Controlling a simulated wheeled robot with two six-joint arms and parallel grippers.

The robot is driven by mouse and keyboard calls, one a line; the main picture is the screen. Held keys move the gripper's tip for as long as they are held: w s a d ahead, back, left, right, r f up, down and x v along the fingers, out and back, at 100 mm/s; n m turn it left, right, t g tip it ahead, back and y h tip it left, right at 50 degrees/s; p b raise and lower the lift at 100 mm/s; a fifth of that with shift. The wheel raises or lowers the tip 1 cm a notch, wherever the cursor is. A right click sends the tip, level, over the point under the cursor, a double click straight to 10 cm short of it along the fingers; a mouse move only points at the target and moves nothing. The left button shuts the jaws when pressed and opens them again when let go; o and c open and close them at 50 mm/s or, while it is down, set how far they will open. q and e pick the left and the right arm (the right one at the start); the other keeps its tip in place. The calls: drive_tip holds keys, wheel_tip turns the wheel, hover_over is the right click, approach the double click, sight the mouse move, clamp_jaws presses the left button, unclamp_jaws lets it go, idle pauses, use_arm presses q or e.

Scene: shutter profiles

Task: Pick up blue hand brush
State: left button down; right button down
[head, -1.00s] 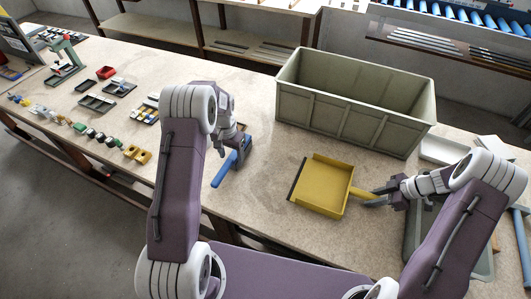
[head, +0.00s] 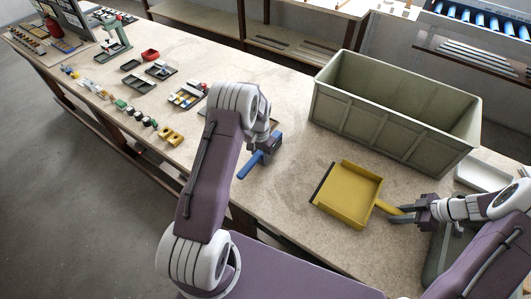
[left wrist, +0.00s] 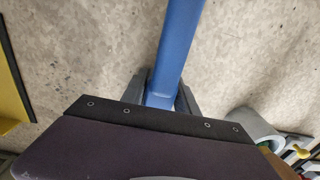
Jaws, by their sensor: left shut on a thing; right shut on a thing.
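The blue hand brush (head: 250,168) is on the worktable near its front edge, its handle pointing toward the lower left. My left gripper (head: 268,146) is shut on it; the arm and gripper hide part of the brush. In the left wrist view the blue handle (left wrist: 177,50) runs up from between the two fingers (left wrist: 161,92). I cannot tell whether the brush is clear of the tabletop. My right gripper (head: 396,214) is shut on the handle of the yellow dustpan (head: 350,192), which is at the table's middle right.
A large grey-green crate (head: 395,115) stands behind the dustpan. Small trays and parts (head: 150,75) are spread over the left of the table (head: 215,65). A white tray (head: 484,176) is at the right. Some bare tabletop lies between brush and crate.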

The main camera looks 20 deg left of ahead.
sight(261, 152)
use_arm(q)
wheel_tip(261, 152, up, 10)
drive_tip(key=c, duration=1.6)
unclamp_jaws()
drive_tip(key=shift+c, duration=0.2)
drive_tip(key=c, duration=0.5)
drive_tip(key=shift+s+d+f, duration=0.1)
drive_tip(key=shift+d+f, duration=0.55)
drive_tip(key=shift+f, duration=0.35)
drive_tip(key=shift+s+d+f, duration=0.1)
drive_tip(key=shift+d+f, duration=0.55)
drive_tip(key=shift+f, duration=0.4)
drive_tip(key=shift+s+d+f, duration=0.1)
drive_tip(key=shift+d+f, duration=0.55)
drive_tip(key=shift+f, duration=0.35)
